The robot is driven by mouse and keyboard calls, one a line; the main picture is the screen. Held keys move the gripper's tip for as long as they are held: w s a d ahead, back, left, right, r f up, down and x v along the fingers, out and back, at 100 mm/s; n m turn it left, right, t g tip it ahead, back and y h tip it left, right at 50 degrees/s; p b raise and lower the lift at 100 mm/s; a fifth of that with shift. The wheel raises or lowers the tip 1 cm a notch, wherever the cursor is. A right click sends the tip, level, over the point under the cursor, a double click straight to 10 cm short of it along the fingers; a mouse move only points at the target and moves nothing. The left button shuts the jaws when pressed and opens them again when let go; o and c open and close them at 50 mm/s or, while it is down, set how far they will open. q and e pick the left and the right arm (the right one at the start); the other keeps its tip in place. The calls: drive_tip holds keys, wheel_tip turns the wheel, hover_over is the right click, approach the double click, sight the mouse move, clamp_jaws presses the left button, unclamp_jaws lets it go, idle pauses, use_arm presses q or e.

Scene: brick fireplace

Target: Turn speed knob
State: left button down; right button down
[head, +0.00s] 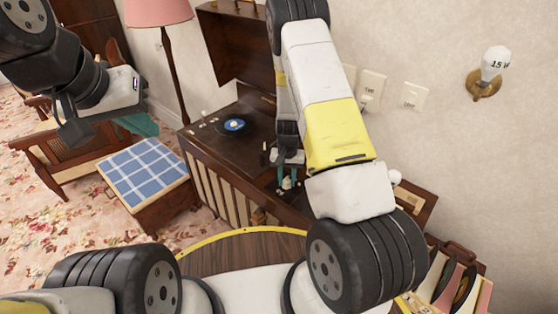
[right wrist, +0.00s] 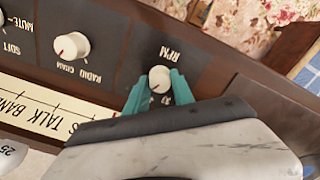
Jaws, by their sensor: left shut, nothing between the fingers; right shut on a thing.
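The speed knob (right wrist: 159,79) is a small white round knob beside the label "RPM" on a dark panel in the right wrist view. My right gripper (right wrist: 158,84) has its teal fingers on either side of the knob and is shut on it. In the head view my right gripper (head: 288,180) reaches down to the wooden radio cabinet (head: 210,155), with a whitish thing between its fingers. My left gripper (head: 140,126) is shut and empty, in the air at the left, away from the cabinet.
Another white knob (right wrist: 72,47) with a red mark sits on the same panel. A turntable with a blue-centred disc (head: 234,125) is in the cabinet's top. A blue checked stool (head: 145,172) stands left of it. Records (head: 462,283) stand at the lower right.

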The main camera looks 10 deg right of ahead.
sight(287, 180)
drive_tip(key=shift+m, duration=1.6)
drive_tip(key=c, duration=1.1)
unclamp_jaws()
drive_tip(key=shift+r, duration=3.9)
